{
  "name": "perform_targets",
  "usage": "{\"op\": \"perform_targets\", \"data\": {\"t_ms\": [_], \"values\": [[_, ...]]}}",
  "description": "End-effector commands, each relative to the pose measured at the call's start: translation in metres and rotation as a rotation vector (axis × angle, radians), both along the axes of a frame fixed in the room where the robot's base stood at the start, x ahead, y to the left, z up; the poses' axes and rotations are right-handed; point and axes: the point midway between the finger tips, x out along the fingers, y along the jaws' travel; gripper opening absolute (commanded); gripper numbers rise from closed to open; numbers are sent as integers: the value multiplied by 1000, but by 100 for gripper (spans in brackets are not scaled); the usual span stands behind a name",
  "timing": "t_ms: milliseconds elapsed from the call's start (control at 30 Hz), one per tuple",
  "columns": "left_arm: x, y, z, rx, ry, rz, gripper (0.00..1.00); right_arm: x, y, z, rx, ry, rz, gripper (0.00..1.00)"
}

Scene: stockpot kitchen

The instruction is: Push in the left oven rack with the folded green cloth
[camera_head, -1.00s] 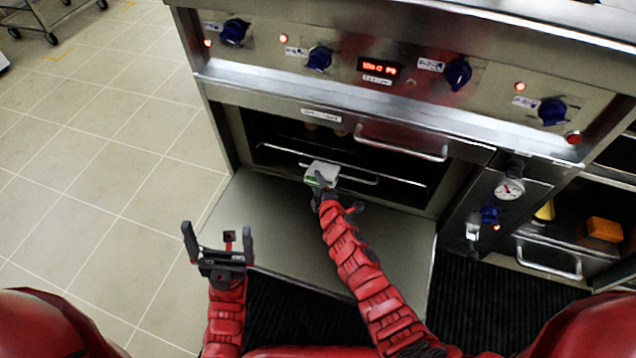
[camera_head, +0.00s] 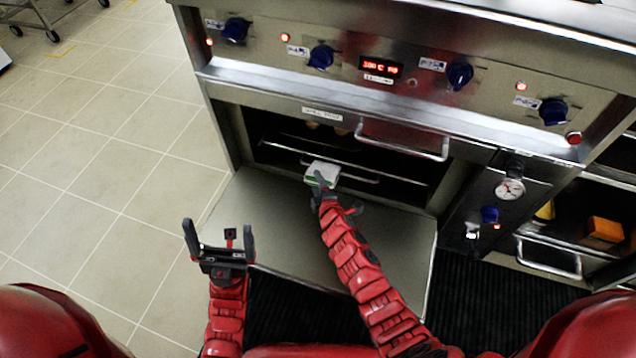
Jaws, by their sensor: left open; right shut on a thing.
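The oven rack (camera_head: 392,178) shows as thin metal bars inside the open oven, with a front handle bar at the oven mouth. My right gripper (camera_head: 324,184) is at the oven mouth, shut on the folded cloth (camera_head: 322,172), which looks white on top with a green edge. The cloth is at the rack's front handle; I cannot tell whether it touches. My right gripper's fingers are partly hidden by its own wrist.
The lowered oven door (camera_head: 270,230) lies flat below the oven mouth. A handle bar (camera_head: 402,142) sticks out above the opening. Knobs and a red display (camera_head: 382,67) line the panel. A gauge (camera_head: 509,189) and an orange block (camera_head: 603,231) are at right.

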Motion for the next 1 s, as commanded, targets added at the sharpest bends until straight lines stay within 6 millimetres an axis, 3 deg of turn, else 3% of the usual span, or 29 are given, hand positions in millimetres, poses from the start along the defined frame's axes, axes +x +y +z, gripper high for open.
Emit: {"op": "perform_targets", "data": {"t_ms": [1000], "values": [[0,0,2,0,0,0,99,-6,2,3,0,0,-1,0]]}}
